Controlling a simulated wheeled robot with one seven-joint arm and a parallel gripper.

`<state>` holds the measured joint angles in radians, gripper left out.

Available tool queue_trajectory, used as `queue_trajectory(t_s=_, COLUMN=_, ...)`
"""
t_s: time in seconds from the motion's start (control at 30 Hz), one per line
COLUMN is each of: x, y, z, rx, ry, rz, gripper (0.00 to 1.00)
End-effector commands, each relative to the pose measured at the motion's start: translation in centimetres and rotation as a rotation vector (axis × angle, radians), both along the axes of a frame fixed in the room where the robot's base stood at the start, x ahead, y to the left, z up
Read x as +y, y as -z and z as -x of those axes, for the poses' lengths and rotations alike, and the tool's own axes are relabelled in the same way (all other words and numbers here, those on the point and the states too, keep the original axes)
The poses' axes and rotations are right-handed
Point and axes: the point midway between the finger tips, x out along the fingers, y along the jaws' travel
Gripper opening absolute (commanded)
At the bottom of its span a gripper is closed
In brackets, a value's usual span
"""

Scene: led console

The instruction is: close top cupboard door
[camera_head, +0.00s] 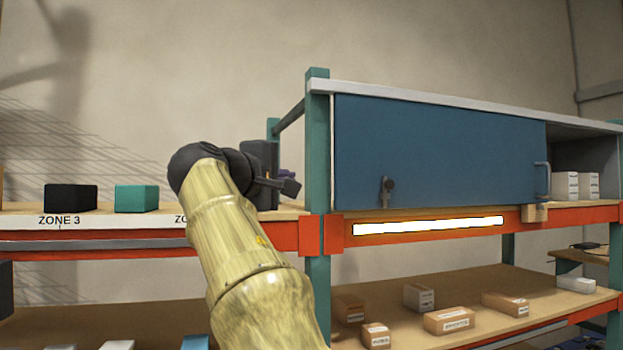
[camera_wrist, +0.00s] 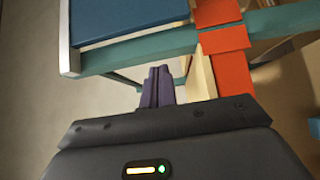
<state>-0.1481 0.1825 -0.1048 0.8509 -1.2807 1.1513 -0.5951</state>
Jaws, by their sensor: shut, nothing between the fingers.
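The top cupboard has a blue door panel (camera_head: 440,150) across the left and middle of its front, with a bar handle (camera_head: 543,180) near its right edge. To the right of the panel the cupboard is open and its inside shows. A small dark fitting (camera_head: 387,191) sits low on the panel. My gripper (camera_head: 286,174) is left of the cupboard's teal corner post, apart from the door and far from the handle. In the wrist view its purple fingers (camera_wrist: 157,86) are together and empty. Part of the blue panel (camera_wrist: 130,18) shows there at the upper left.
A teal post (camera_head: 318,150) stands between my gripper and the door. An orange beam (camera_head: 375,217) with a lit strip (camera_head: 428,226) runs below. White boxes (camera_head: 577,185) stand in the open part. The left shelf holds a black box (camera_head: 71,198) and a teal box (camera_head: 137,198).

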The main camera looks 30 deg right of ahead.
Motion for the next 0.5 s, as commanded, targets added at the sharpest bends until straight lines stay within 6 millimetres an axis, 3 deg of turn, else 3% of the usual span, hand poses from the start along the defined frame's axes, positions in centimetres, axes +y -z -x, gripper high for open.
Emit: queue_trajectory(t_s=0.5, x=-6.9, y=-0.4, z=-4.1, rx=0.004, ry=0.004, rz=0.000, gripper=0.00)
